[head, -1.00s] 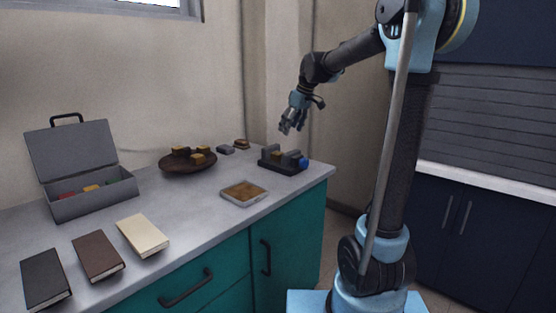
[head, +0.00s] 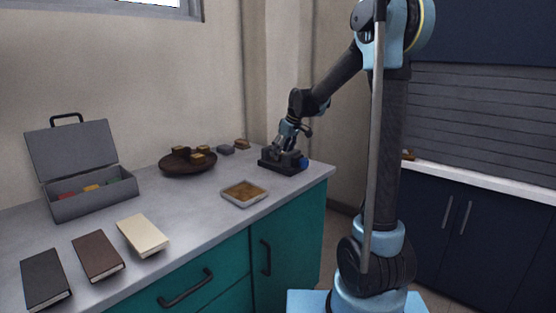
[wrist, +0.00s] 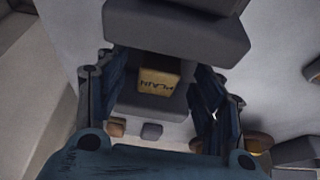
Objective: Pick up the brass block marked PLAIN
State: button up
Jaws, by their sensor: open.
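The brass block (wrist: 157,87) shows in the wrist view with dark PLAIN lettering on its face, upside down. It sits in a dark grey vise (head: 283,168) with a blue part at its right, near the counter's right end. In the wrist view one broad grey jaw (wrist: 180,25) lies above the block and a grey part borders it below. My gripper (head: 284,151) is down at the vise and open. In the wrist view its fingers stand left and right of the block, with gaps on both sides. In the head view my gripper hides the block.
A shallow tray (head: 244,194) lies in front. An open grey toolbox (head: 95,201) and three books are farther left.

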jog(key=shift+w+a+f, duration=0.1)
jog(key=shift+a+f, duration=0.1)
jog(key=shift+f, duration=0.4)
grip_shut()
jog(key=shift+r, duration=0.15)
